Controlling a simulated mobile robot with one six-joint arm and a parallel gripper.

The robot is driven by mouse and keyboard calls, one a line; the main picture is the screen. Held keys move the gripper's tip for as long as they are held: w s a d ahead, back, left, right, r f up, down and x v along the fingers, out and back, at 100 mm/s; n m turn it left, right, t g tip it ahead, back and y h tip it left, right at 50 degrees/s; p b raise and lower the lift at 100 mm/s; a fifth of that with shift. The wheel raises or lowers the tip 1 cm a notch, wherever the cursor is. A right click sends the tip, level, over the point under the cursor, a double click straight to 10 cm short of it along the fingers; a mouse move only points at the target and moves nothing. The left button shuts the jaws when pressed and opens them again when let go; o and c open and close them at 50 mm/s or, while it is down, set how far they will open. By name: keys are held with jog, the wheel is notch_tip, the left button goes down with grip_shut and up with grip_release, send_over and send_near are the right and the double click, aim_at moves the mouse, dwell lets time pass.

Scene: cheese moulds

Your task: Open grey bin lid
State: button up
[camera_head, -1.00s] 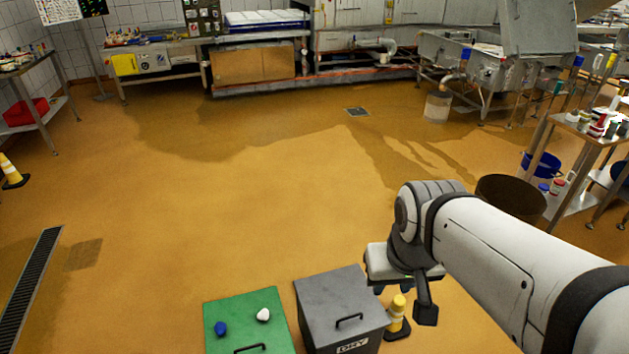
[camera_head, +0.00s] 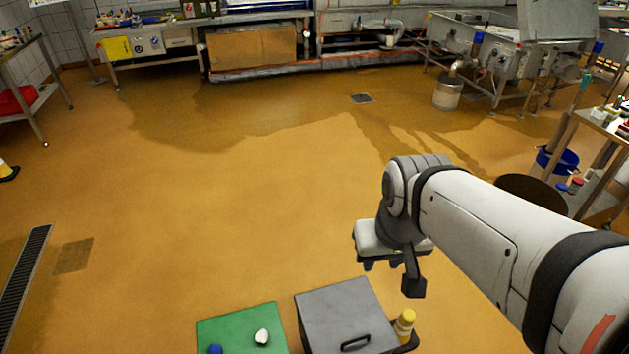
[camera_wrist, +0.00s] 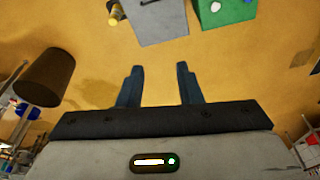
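The grey bin (camera_head: 345,310) stands at the bottom of the head view with its lid closed. A dark handle (camera_head: 355,342) lies on the lid near its front edge. The bin also shows at the top of the wrist view (camera_wrist: 160,22). My gripper (camera_head: 382,265) is above and behind the bin's right back corner in the head view, apart from it. In the wrist view its two blue fingers (camera_wrist: 160,85) are spread wide with only floor between them. The bin's front is cut off in the head view.
A yellow-topped bottle (camera_head: 404,325) stands close on the right. A brown barrel (camera_wrist: 45,77) shows left in the wrist view.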

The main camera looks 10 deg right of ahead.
jog(key=w+a+f+m+g+b, duration=0.1)
jog(key=w+f+m+b, duration=0.4)
jog(key=w, duration=0.7)
jog(key=w+f+m+g+b, duration=0.1)
jog(key=w+f+m+b, duration=0.4)
jog(key=w, duration=0.6)
jog(key=w+f+m+b, duration=0.2)
jog(key=w+f, duration=0.3)
jog(key=f, duration=0.5)
jog(key=w+f+m+b, duration=0.2)
jog(key=w+f, duration=0.3)
jog(key=f, duration=0.6)
jog(key=w+a+f+m+g+b, duration=0.1)
jog(key=w+f+b, duration=0.2)
jog(key=f, duration=0.7)
jog(key=w, duration=0.2)
jog(key=shift+w+f+m, duration=0.2)
jog(key=shift+w+m, duration=0.1)
jog(key=shift+m, duration=0.1)
jog(key=shift+c, duration=0.4)
grip_shut()
